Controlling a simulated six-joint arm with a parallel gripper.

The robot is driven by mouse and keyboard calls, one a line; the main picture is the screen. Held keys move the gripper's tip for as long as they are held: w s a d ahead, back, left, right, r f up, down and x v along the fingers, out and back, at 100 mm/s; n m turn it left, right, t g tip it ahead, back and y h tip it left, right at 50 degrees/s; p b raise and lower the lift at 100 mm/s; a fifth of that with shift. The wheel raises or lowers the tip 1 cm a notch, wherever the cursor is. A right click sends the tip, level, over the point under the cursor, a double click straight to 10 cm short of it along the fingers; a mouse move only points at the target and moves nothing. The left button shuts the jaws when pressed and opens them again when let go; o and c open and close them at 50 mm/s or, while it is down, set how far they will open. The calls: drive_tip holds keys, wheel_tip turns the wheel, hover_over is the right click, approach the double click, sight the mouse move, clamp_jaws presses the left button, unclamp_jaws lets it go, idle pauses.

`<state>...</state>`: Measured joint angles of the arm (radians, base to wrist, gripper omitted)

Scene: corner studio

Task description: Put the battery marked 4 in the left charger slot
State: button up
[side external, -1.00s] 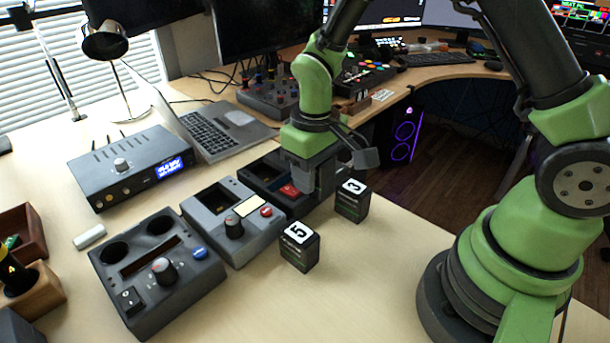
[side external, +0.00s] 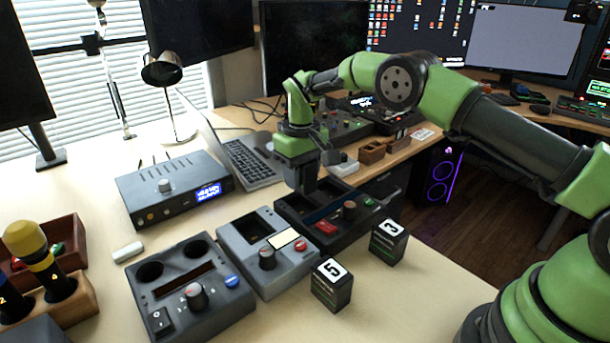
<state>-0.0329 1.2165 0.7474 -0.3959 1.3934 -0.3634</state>
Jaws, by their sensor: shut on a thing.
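My gripper (side external: 303,186) points down, shut on a dark block that is mostly hidden between the fingers; no number shows on it. It is at the far edge of the black box (side external: 349,235), which has a red button and a knob, and it covers part of that box's recessed top. I cannot tell whether the block is above or inside a recess. A black block with a white top marked 5 (side external: 332,285) stands on the table in front. A similar block marked 3 (side external: 389,242) stands to its right. No mark 4 is visible.
A grey box (side external: 266,253) with an open recess stands left of the black box. A dark box with two round holes (side external: 190,290) is further left. An amplifier-like unit (side external: 175,190) and a laptop (side external: 250,160) stand behind. The table's front right is clear.

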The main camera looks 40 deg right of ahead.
sight(302, 190)
drive_tip(key=shift+f, duration=2.75)
drive_tip(key=shift+s+f, duration=0.1)
drive_tip(key=shift+s, duration=0.1)
drive_tip(key=shift+r, duration=0.25)
drive_tip(key=shift+r, duration=0.7)
drive_tip(key=shift+w, duration=0.2)
drive_tip(key=shift+f, duration=0.8)
drive_tip(key=shift+r, duration=0.1)
